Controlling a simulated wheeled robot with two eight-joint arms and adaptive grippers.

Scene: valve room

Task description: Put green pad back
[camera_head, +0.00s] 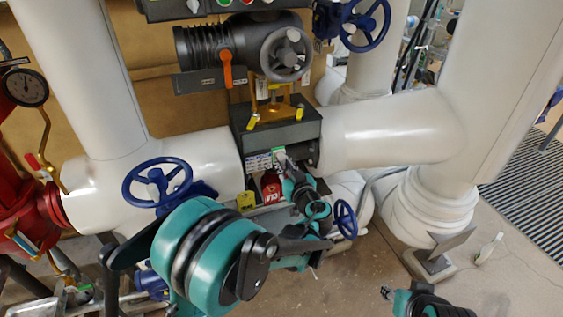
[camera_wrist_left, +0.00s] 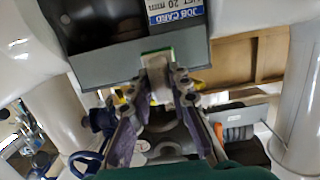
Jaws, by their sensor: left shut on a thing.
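My left gripper (camera_head: 283,163) reaches into the open dark box under the valve, and it is shut on a small pale pad with a green edge. In the left wrist view, this green pad (camera_wrist_left: 158,54) sits between the fingertips of my left gripper (camera_wrist_left: 165,84), against or just in front of the grey box edge. I cannot tell whether it touches. In the head view, only a little of the green pad (camera_head: 279,152) shows beside the fingers. Part of my right arm shows at the bottom right, and its gripper's (camera_head: 387,292) fingers are too small to judge.
Blue handwheels (camera_head: 157,182) (camera_head: 345,219) flank my arm. White pipes (camera_head: 390,128) run on both sides.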

